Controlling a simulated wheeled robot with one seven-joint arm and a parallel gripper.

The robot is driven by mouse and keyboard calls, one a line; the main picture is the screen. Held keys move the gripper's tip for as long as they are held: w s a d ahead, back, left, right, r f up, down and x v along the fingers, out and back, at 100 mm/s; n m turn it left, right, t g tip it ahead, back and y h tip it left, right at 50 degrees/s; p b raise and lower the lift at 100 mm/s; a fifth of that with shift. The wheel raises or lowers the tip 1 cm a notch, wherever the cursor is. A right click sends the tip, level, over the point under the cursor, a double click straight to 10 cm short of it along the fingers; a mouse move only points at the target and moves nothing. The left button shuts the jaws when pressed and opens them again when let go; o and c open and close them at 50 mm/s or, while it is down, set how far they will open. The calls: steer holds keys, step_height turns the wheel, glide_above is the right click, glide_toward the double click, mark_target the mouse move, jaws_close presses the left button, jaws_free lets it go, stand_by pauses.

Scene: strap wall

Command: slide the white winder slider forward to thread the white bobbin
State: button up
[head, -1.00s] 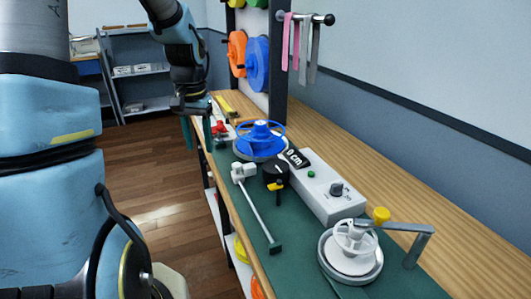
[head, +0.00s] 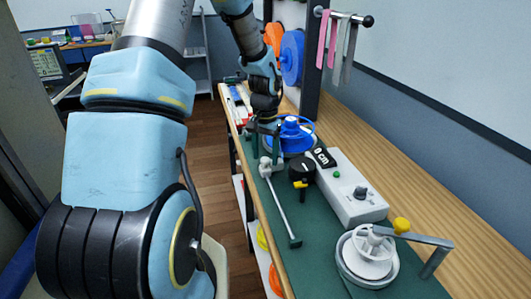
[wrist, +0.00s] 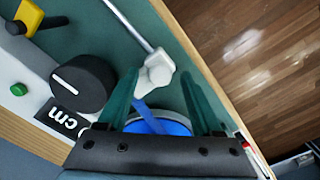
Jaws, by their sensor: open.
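The white winder slider (head: 268,168) sits at the far end of a thin metal rod (head: 282,207) on the green mat. In the wrist view the slider (wrist: 157,72) lies between and just beyond the tips of my gripper's two green fingers. My gripper (head: 265,151) is open, pointing down over the slider; I cannot tell whether a finger touches it. A blue strap (wrist: 143,105) runs from the slider towards the blue spool (head: 293,133), partly hidden by my gripper. The white bobbin (head: 368,252) stands on a round base at the near end of the bench.
A black knob (head: 302,169) and a yellow-tipped lever (head: 300,186) stand close right of the slider. A grey box with a cm display (head: 350,193) lies behind them.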

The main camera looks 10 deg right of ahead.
steer(key=shift+f, duration=0.25)
jaws_close()
stand_by(0.4)
stand_by(0.9)
